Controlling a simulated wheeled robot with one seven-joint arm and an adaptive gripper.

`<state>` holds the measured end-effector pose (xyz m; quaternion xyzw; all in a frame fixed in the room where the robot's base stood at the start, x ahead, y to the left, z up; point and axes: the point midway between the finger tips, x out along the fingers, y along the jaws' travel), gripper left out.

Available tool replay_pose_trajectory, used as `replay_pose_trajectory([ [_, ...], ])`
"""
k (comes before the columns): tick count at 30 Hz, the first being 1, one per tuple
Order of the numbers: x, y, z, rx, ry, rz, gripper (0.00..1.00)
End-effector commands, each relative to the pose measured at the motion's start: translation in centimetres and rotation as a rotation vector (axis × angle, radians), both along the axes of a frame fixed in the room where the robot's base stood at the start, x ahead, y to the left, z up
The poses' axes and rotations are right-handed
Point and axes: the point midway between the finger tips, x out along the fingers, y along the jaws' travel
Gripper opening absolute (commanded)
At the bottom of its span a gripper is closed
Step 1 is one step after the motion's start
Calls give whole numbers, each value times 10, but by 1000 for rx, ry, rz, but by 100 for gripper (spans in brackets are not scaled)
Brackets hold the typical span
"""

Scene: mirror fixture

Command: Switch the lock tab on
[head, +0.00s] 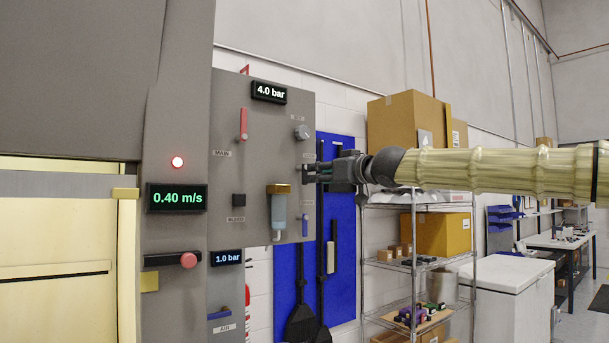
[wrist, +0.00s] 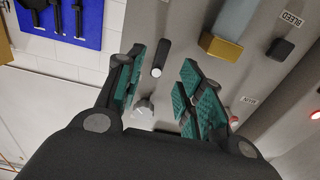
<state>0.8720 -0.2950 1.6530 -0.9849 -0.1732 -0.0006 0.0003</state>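The grey panel (head: 255,130) carries several controls, and I cannot read a lock label on any of them. A small dark tab with a pale end (wrist: 161,58) stands on the panel in the wrist view, just beyond my fingers; in the head view my gripper seems to cover it. A blue lever (head: 305,224) sits lower on the panel's right side, its label too small to read. My gripper (head: 312,173) is at the panel's right edge, pointing left. In the wrist view its teal-padded fingers (wrist: 158,90) are apart with nothing between the pads.
A red lever (head: 243,124) marked MAIN, a round grey knob (head: 301,132), a black BLEED knob (head: 238,200) and a gold-topped clear bowl (head: 279,208) surround my gripper. A blue tool board (head: 342,230) and a wire shelf (head: 425,207) stand to the right.

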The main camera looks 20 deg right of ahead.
Motion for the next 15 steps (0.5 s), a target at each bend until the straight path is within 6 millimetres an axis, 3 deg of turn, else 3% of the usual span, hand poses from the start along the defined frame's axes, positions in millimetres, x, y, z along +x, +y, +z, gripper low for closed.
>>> replay_pose_trajectory([
  [15, 56, 21, 1, -1, 2, 0, 38],
])
